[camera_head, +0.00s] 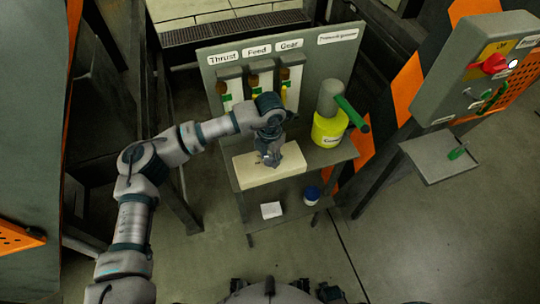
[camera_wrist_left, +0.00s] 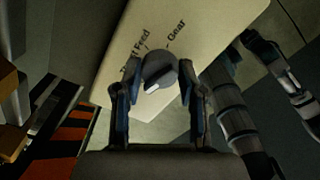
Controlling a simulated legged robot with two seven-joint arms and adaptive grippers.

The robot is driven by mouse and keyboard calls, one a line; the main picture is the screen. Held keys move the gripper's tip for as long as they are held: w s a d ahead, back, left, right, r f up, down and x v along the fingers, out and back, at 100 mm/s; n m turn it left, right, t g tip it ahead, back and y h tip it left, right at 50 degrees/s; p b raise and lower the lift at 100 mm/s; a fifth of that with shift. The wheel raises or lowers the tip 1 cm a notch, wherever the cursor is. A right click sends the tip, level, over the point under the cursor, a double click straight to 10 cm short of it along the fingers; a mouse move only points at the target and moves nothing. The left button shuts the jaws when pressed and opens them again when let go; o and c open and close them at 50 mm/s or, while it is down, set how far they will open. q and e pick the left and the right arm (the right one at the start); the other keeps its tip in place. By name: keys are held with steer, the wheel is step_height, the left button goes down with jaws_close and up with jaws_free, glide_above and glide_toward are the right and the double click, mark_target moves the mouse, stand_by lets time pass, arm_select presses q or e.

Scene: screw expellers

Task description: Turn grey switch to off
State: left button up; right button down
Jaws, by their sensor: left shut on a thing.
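The grey switch (camera_wrist_left: 158,70) is a round dark grey knob with a white pointer mark. It sits on a cream panel (camera_wrist_left: 205,25) with printed labels, "Feed" and "Gear" among them. In the head view the cream box (camera_head: 250,178) stands on the front of a grey stand, and the switch is hidden by my gripper. My left gripper (camera_head: 270,158) reaches down onto the top of this box. In the wrist view its fingers (camera_wrist_left: 158,88) lie on both sides of the knob, shut on it. My right gripper is not in view.
Behind the box a panel (camera_head: 310,65) carries Thrust, Feed and Gear gauges. A control box (camera_head: 470,75) with a red knob is farther right.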

mark_target(270, 156)
arm_select(q)
steer(key=shift+f, duration=0.1)
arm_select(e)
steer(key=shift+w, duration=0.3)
arm_select(q)
steer(key=o, duration=1.1)
steer(key=shift+o, duration=0.2)
steer(key=shift+w, duration=0.1)
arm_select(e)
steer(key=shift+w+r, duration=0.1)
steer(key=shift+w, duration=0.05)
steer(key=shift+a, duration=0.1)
arm_select(q)
steer(key=shift+r, duration=0.2)
step_height(270, 156, up, 12)
steer(key=shift+f, duration=0.25)
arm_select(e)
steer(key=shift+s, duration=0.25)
arm_select(q)
steer(key=shift+d, duration=0.1)
